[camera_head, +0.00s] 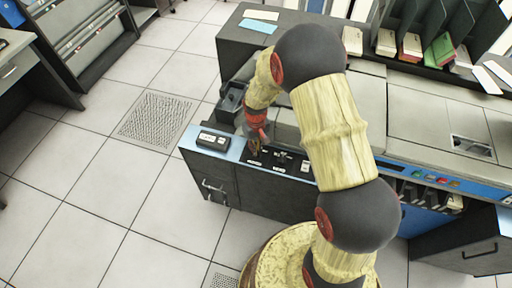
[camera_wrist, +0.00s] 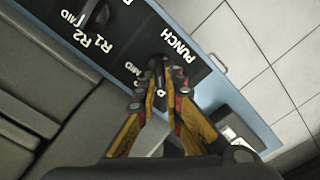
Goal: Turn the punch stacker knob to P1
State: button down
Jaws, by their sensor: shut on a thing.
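The punch stacker knob (camera_wrist: 156,65) is a small black knob on the black control panel, beside the white word PUNCH in the wrist view. My gripper (camera_wrist: 161,80) is over the panel with its two yellow and black fingers shut on this knob. A MID label and a partly covered label show by the fingertips. The fingers hide part of the knob, so its exact setting cannot be read. In the head view my gripper (camera_head: 254,150) reaches down to the panel's left part, and the knob is too small to make out.
A second black knob (camera_wrist: 93,14) with R1, R2 and MID labels is at the wrist view's upper left. A dark box (camera_head: 213,139) is at the panel's left end. A card rack (camera_head: 430,45) stands at the back right. Open tiled floor lies left.

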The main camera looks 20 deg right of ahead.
jog(key=c, duration=2)
grip_release()
jog(key=shift+o, duration=0.4)
jog(key=shift+r, duration=0.1)
notch_tip(320, 180, up, 12)
